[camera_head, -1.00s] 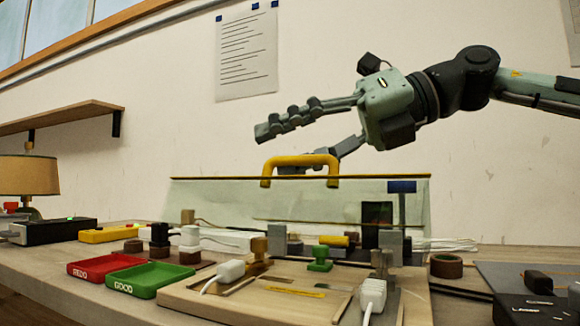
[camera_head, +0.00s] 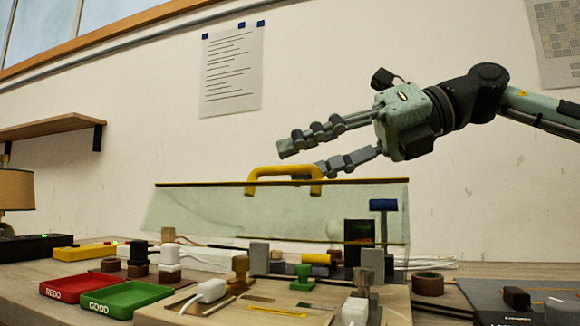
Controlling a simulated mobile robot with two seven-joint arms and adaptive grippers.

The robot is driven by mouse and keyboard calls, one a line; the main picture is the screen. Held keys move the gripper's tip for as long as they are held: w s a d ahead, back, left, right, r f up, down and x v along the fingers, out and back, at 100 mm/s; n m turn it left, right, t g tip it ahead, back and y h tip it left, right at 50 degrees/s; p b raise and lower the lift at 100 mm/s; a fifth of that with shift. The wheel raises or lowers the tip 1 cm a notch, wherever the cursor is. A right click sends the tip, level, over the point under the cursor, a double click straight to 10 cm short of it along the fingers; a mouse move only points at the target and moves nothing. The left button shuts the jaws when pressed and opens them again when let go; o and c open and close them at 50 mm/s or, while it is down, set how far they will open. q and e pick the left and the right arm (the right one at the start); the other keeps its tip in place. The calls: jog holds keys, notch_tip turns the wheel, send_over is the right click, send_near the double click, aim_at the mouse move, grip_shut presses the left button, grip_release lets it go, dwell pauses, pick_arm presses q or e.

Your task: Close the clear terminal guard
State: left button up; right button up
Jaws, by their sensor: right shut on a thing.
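The clear terminal guard (camera_head: 215,210) is a see-through pane that stands raised behind the terminal board (camera_head: 180,312). A dark strip runs along its top edge, with a yellow handle (camera_head: 284,171) on it. My right gripper (camera_head: 288,164) comes in from the right at the handle. It is shut on the handle; its lower finger passes behind the yellow bar, and its upper finger shows above it. The board carries grey blocks, a green block (camera_head: 302,277) and white plugs (camera_head: 211,290). My left gripper is not in view.
A red REDO tray (camera_head: 82,285) and a green GOOD tray (camera_head: 126,298) lie at the left. A yellow box (camera_head: 84,252) and a white power strip (camera_head: 200,260) sit behind them. A brown ring (camera_head: 428,284) and a dark mat (camera_head: 470,295) are at the right.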

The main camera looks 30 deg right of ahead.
jog(key=shift+v, duration=2.05)
jog(key=shift+s+r, duration=0.25)
jog(key=shift+s, duration=0.25)
jog(key=shift+w+f, duration=0.2)
jog(key=shift+c, duration=0.2)
